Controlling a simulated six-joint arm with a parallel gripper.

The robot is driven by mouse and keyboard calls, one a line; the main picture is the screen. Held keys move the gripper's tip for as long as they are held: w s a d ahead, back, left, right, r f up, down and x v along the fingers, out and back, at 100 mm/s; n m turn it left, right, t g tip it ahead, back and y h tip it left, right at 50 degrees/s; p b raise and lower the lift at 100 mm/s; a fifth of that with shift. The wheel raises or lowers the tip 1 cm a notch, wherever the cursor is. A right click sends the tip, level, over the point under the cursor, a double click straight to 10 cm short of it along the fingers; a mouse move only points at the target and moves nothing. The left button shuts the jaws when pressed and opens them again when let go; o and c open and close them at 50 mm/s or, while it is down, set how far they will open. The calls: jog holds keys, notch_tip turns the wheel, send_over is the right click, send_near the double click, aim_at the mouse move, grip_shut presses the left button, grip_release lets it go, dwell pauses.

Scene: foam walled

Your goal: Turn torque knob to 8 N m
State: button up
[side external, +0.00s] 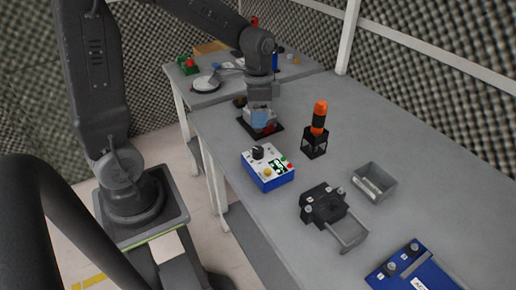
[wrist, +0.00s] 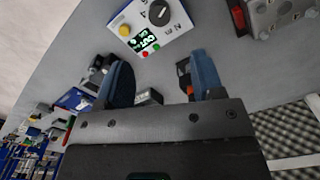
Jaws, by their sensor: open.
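The torque control box (side external: 268,170) is blue with a white top and sits on the bench in the side view. Its black knob (side external: 258,153) is at the far left of the top, with a green display, a yellow button and small red and green buttons. In the wrist view the box (wrist: 142,26) is at the top, with the knob (wrist: 158,12) near the upper edge. The display and pointer are too small to read surely. My gripper (side external: 261,126) is beyond the box, apart from the knob. Its blue fingers (wrist: 163,77) are spread and hold nothing.
An orange-and-black driver (side external: 319,118) stands in a black holder right of the box. A dark fixture plate (side external: 277,131) is below my gripper. A black clamp-like device (side external: 322,204), a metal tray (side external: 386,181) and a blue unit (side external: 403,262) lie nearer. Bench between them is clear.

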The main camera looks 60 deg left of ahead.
aim_at(258, 149)
notch_tip(258, 149, down, 12)
jog(key=shift+f, duration=0.25)
dwell(0.3)
jog(key=c, duration=0.9)
